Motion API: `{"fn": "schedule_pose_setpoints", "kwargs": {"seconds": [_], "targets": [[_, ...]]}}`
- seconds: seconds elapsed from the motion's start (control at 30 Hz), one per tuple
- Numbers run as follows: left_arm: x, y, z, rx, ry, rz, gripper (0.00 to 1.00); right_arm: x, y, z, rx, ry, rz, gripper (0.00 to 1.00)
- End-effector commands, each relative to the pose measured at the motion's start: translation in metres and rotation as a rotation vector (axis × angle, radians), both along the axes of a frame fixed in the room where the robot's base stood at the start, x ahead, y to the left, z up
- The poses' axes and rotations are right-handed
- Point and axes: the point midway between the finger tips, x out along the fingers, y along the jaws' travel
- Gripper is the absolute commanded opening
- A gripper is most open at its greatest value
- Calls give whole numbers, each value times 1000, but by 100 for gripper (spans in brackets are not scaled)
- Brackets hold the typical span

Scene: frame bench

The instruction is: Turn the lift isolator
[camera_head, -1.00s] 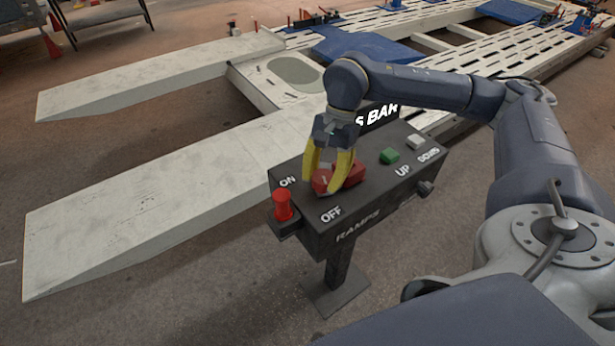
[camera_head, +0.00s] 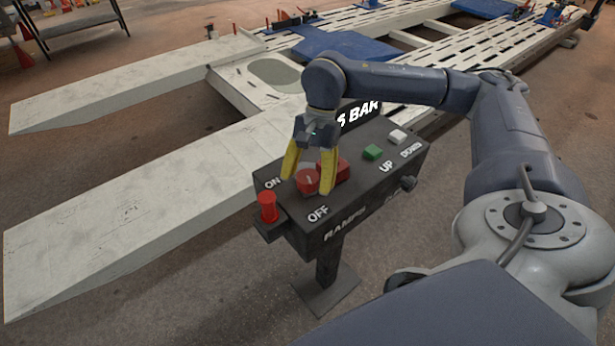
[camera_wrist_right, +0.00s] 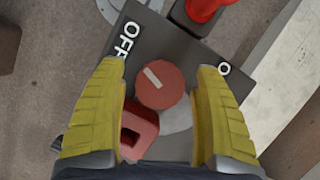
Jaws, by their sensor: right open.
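The lift isolator is a round red knob (camera_head: 307,181) with a white line on its face. It sits on the black control box (camera_head: 345,205) between the ON and OFF labels. The right wrist view shows the knob (camera_wrist_right: 161,88) with its line slanting. My right gripper (camera_head: 308,185) is open, its yellow fingers on either side of the knob. In the right wrist view a gap shows between the knob and each finger of the gripper (camera_wrist_right: 160,69). I cannot tell exactly how high the fingertips are above the panel. My left gripper is not in view.
A red block (camera_wrist_right: 138,130) with a dark slot is beside the knob. A red plunger-shaped button (camera_head: 267,208) stands at the box's left end. Green (camera_head: 372,152) and white (camera_head: 397,137) buttons are to the right. White ramps (camera_head: 120,215) lie behind the box.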

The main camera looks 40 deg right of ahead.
Motion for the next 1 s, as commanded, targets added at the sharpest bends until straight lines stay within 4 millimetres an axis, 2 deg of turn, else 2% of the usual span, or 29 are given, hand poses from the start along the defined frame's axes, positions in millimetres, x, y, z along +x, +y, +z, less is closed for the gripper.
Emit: {"fn": "schedule_pose_setpoints", "kwargs": {"seconds": [0.23, 0.7, 1.0], "targets": [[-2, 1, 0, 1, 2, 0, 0, 4, -6, 17, 0, -4, -2, 68], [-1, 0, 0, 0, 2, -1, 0, 17, -33, 89, 0, -2, -1, 68], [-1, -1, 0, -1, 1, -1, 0, 21, -40, 109, 0, 0, 0, 68]]}}
